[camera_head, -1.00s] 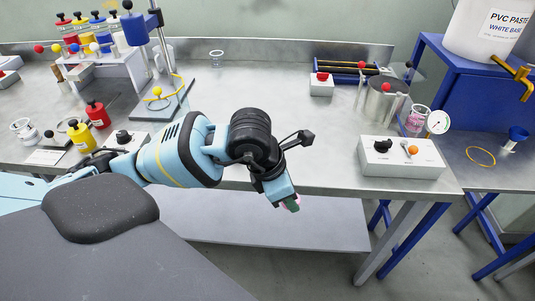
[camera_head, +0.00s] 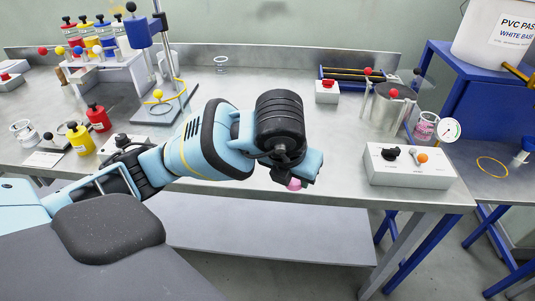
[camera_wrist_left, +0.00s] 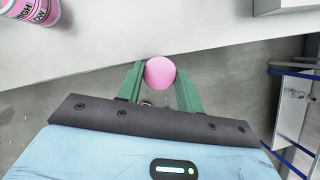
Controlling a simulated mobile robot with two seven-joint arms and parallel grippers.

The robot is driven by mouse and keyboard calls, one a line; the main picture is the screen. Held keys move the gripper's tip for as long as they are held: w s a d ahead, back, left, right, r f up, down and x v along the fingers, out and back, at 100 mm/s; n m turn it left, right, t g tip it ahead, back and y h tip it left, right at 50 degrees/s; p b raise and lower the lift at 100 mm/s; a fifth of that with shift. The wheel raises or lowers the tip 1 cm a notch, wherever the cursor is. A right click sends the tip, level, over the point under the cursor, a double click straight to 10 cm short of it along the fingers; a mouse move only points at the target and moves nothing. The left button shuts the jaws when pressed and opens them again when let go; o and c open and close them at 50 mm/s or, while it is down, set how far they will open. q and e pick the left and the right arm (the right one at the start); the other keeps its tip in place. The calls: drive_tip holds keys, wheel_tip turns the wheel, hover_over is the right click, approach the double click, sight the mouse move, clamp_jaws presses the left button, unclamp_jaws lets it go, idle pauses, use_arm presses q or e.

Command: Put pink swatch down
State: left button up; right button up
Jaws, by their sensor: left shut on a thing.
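The pink swatch (camera_wrist_left: 160,73) shows as a round pink disc between the green fingers of my left gripper (camera_wrist_left: 160,88) in the left wrist view. The gripper is shut on it. In the head view my left gripper (camera_head: 296,180) is at the front edge of the steel bench (camera_head: 330,165), and a bit of the pink swatch (camera_head: 295,184) shows below the wrist. The fingers are mostly hidden there. In the wrist view the swatch overlaps the bench's front edge, with floor beyond. My right gripper is not in view.
A white control box (camera_head: 411,166) stands right of my left gripper. A beaker with pink contents (camera_head: 426,126) and a steel pot (camera_head: 390,107) stand behind it. A pink-labelled container (camera_wrist_left: 38,10) shows top left in the wrist view. The bench middle is clear.

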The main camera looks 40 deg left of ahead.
use_arm(q)
drive_tip(key=w+a, duration=0.2)
drive_tip(key=a, duration=0.2)
drive_tip(key=w+a+f, duration=0.1)
drive_tip(key=w+a, duration=0.1)
drive_tip(key=a, duration=0.2)
drive_tip(key=w+a, duration=0.2)
drive_tip(key=a, duration=0.2)
drive_tip(key=shift+w+f, duration=0.15)
drive_tip(key=shift+w, duration=0.2)
drive_tip(key=f, duration=0.3)
drive_tip(key=shift+w+a+p, duration=0.15)
drive_tip(key=shift+a+p, duration=0.15)
drive_tip(key=shift+p, duration=0.05)
drive_tip(key=shift+f, duration=0.25)
drive_tip(key=shift+f, duration=0.1)
drive_tip(key=o, duration=1)
drive_tip(key=shift+r, duration=0.2)
drive_tip(key=v, duration=1.1)
drive_tip(key=shift+r+p, duration=0.35)
